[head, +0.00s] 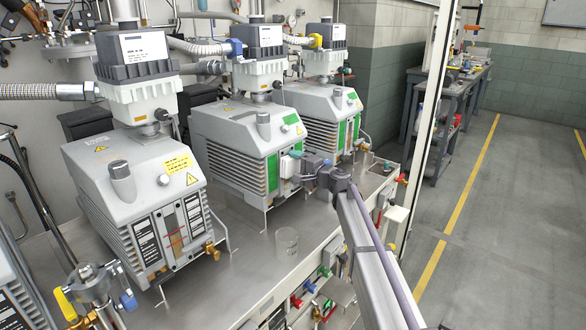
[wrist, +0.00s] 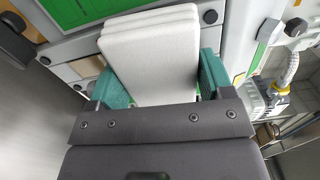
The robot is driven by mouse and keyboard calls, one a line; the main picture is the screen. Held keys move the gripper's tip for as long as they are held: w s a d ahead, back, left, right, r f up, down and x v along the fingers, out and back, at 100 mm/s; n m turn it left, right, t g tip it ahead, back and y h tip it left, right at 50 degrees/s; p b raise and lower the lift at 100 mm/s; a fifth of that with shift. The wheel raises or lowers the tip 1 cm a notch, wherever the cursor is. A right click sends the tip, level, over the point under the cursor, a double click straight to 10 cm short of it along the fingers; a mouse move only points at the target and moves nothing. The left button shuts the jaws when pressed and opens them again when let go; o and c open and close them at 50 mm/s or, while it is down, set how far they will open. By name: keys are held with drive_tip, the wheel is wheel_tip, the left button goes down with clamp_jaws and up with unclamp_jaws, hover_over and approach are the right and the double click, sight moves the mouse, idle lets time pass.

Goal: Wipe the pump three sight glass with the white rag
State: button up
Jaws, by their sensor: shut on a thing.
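My gripper (head: 298,166) is shut on the folded white rag (head: 286,167), at the front of the middle pump (head: 232,138). In the wrist view the rag (wrist: 150,55) shows as stacked white layers between teal fingers, with a green panel (wrist: 80,10) close behind it. I cannot tell whether the rag touches the pump. The middle pump's sight glass does not show. The far pump (head: 318,108) stands behind it. The near pump (head: 130,175) shows a narrow window with red marks (head: 174,238) on its front. I cannot read which pump is number three.
The pumps stand on a metal bench (head: 250,260). A brass and steel valve (head: 92,285) is at lower left. A pale upright post (head: 432,90) rises at the bench's right. The floor aisle beyond is clear.

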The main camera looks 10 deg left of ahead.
drive_tip(key=shift+w+d, duration=0.1)
drive_tip(key=shift+w, duration=0.15)
drive_tip(key=shift+s+a, duration=0.35)
drive_tip(key=shift+s, duration=0.25)
drive_tip(key=shift+s+a, duration=0.35)
drive_tip(key=shift+s, duration=0.2)
drive_tip(key=shift+w+d, duration=0.35)
drive_tip(key=shift+w, duration=0.25)
drive_tip(key=shift+w+d, duration=0.3)
drive_tip(key=shift+w, duration=0.25)
idle(0.4)
drive_tip(key=shift+v, duration=2.95)
drive_tip(key=v, duration=0.3)
